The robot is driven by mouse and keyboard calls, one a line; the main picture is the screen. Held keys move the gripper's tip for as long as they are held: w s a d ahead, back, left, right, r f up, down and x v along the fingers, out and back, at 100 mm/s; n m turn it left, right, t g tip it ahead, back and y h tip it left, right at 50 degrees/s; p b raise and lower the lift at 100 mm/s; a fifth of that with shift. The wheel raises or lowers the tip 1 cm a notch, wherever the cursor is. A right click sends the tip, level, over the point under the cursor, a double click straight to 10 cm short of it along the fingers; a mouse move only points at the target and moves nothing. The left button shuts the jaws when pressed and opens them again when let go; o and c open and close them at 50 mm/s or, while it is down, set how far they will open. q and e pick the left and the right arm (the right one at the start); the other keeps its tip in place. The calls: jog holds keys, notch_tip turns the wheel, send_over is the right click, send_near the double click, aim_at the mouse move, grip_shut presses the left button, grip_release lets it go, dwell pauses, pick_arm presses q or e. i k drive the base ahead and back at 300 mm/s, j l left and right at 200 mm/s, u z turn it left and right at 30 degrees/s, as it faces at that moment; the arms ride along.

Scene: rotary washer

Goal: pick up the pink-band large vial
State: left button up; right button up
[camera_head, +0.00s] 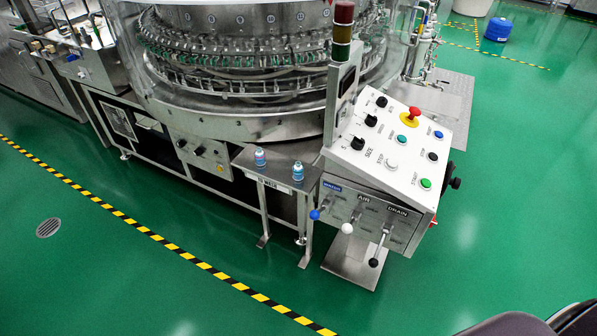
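Two small vials stand upright and apart on a small metal stand (275,178) in front of the washer. The left vial (260,157) is bluish with a pinkish band and looks like the pink-band vial. The right vial (298,171) looks teal-blue and shows no clear pink. At this distance I cannot compare their sizes well. Neither of my grippers shows in the head view, and nothing touches the vials.
The rotary washer (235,128) rises behind the stand. A control panel (395,150) with knobs and buttons stands close on its right, with valve levers (347,229) sticking out below. The green floor in front is clear, crossed by a yellow-black line (160,240).

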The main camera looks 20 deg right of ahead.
aim_at(259, 154)
jog(key=z, duration=0.45)
jog(key=i+j+z, duration=0.8)
jog(key=j, duration=0.2)
jog(key=j+z, duration=0.25)
jog(key=i+j, duration=0.05)
jog(key=j, duration=0.1)
